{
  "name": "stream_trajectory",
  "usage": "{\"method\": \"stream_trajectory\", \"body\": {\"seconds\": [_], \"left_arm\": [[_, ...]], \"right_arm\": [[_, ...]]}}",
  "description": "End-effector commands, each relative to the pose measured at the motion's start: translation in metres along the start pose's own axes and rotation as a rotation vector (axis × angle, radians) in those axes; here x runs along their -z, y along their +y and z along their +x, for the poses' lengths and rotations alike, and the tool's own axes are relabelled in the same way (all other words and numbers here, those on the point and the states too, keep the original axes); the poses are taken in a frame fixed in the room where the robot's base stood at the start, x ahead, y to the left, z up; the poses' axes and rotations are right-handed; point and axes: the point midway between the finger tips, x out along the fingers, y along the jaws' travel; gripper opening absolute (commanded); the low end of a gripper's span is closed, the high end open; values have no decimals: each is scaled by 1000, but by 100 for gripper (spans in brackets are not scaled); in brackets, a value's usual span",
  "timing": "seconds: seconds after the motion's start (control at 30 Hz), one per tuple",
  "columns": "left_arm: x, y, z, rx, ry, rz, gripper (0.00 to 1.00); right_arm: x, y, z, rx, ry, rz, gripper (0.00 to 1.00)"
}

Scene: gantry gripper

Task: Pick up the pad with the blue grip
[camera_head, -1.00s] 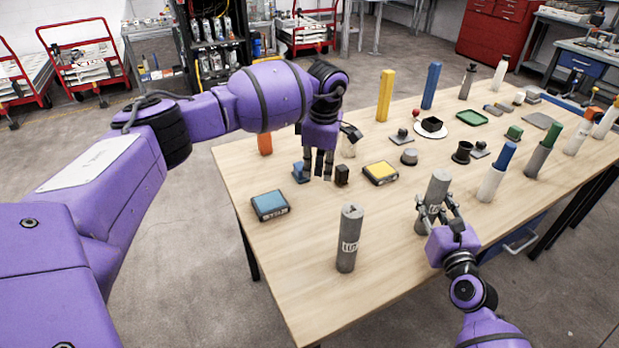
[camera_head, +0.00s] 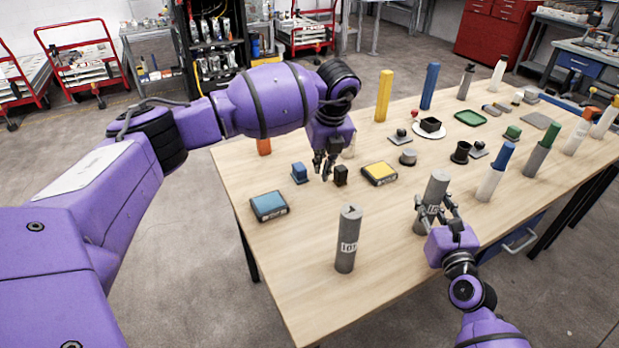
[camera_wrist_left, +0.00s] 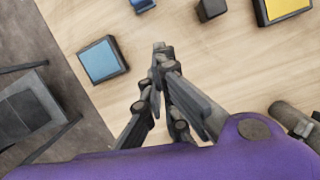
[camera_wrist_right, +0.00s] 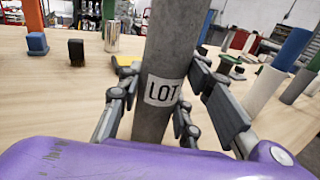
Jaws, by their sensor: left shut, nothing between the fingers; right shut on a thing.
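The pad with the blue grip (camera_head: 299,173) stands on the table, a small flat base with a blue block on top. Part of it shows at the top edge of the left wrist view (camera_wrist_left: 143,6), and it is at the far left in the right wrist view (camera_wrist_right: 37,43). My left gripper (camera_head: 325,172) is shut and empty, above the table just right of the pad and apart from it. My right gripper (camera_head: 436,207) is shut around a grey cylinder (camera_head: 437,187) with a "LOT" label (camera_wrist_right: 163,90), which is upright.
A small dark block (camera_head: 341,175) is close to my left gripper, right of the pad. A blue-topped box (camera_head: 269,206), a yellow-topped box (camera_head: 380,173) and another grey cylinder (camera_head: 348,238) stand around. Bare table lies between the blue-topped box and that cylinder.

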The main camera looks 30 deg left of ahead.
Motion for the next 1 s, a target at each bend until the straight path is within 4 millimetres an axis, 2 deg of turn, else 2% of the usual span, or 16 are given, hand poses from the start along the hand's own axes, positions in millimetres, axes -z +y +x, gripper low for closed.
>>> {"method": "stream_trajectory", "body": {"seconds": [0.13,0.33,0.47,0.8,1.0], "left_arm": [[-1,1,0,-4,-3,-151,0],[0,1,9,-6,-1,-214,0],[1,2,29,-8,1,-215,0],[1,2,101,-7,1,-213,0],[-28,7,107,-4,-2,-215,0]], "right_arm": [[0,0,0,0,0,0,0],[0,0,0,0,0,0,0],[0,0,0,0,0,0,0],[0,0,0,0,0,0,0],[0,0,0,0,0,0,0]]}}
